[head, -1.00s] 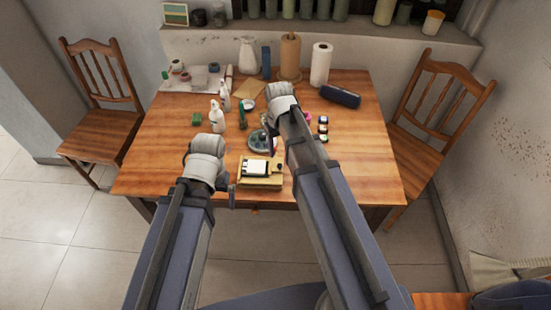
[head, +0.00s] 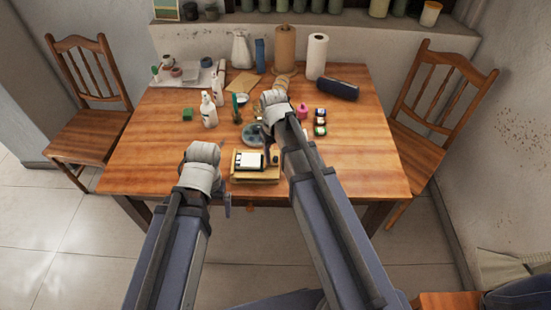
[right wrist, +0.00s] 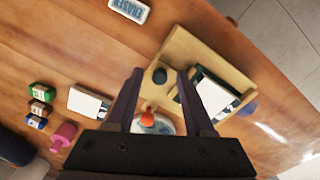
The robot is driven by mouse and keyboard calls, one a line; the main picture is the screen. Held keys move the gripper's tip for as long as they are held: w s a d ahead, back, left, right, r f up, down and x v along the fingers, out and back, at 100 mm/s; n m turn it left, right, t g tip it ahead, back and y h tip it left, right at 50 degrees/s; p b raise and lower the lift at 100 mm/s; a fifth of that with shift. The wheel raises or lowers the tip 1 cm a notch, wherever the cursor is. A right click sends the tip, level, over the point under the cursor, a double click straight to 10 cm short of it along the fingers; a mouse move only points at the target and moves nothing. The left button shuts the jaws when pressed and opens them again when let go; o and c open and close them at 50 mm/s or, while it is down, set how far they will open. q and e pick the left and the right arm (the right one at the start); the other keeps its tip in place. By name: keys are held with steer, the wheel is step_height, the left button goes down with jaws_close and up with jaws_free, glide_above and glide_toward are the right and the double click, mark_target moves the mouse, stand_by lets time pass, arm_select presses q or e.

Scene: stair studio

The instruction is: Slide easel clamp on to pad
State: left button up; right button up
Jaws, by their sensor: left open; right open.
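The easel is a small light-wood stand (head: 268,180) at the table's front edge, below the middle of the head view. A white pad (head: 250,160) with dark edges rests on it; the pad also shows in the right wrist view (right wrist: 215,95). A small black clamp (right wrist: 160,76) sits on the wood beside the pad, apart from it; it shows in the head view (head: 275,159). My right gripper (right wrist: 159,73) is open, its fingertips either side of the clamp in the picture; contact cannot be told. My left gripper (head: 227,204) is open, left of the easel, its fingers mostly hidden.
A round dish (head: 253,133) stands behind the easel, partly behind my right arm. Several small jars (head: 320,122) and a pink item (head: 303,111) stand to the right. White bottles (head: 209,111) and a green block (head: 187,114) stand left.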

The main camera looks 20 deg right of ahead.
jaws_close()
stand_by(0.4)
stand_by(1.0)
